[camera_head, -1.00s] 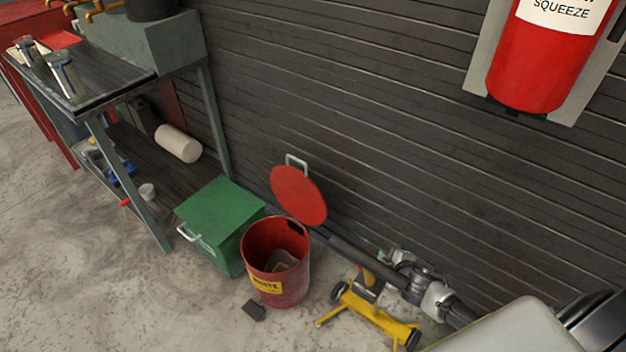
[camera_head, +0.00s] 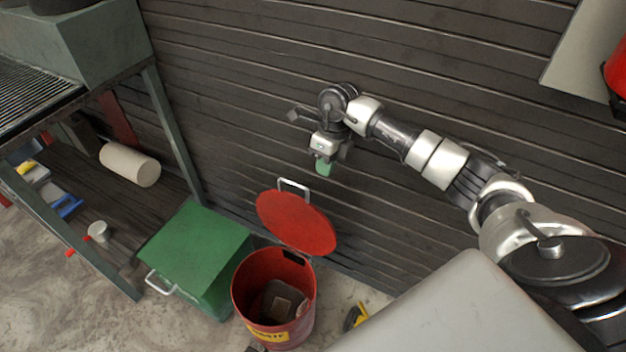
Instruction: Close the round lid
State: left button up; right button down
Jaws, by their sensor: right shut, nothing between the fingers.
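The round red lid (camera_head: 297,222) stands open, tilted up at the back rim of the red waste bin (camera_head: 259,306). A light metal handle (camera_head: 293,187) sticks up from the lid's upper edge. The bin is open at the top and holds some dark and grey items. My right gripper (camera_head: 323,168) is shut and empty, with greenish fingertips pointing down. It is above and a little right of the lid handle in the picture, apart from it. My left gripper is not in view.
A green box (camera_head: 194,252) with a handle stands left of the bin. A metal workbench (camera_head: 168,125) with a lower shelf holding a white roll (camera_head: 130,165) is at the left. A dark slatted wall (camera_head: 230,90) runs behind. A yellow item (camera_head: 355,317) lies right of the bin.

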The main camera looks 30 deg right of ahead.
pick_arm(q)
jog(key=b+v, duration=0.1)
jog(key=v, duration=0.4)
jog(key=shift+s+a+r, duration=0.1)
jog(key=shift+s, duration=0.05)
pick_arm(e)
jog(key=x, duration=0.9)
jog(key=shift+f, duration=0.2)
jog(key=shift+s+a, duration=0.15)
jog(key=shift+a, duration=0.05)
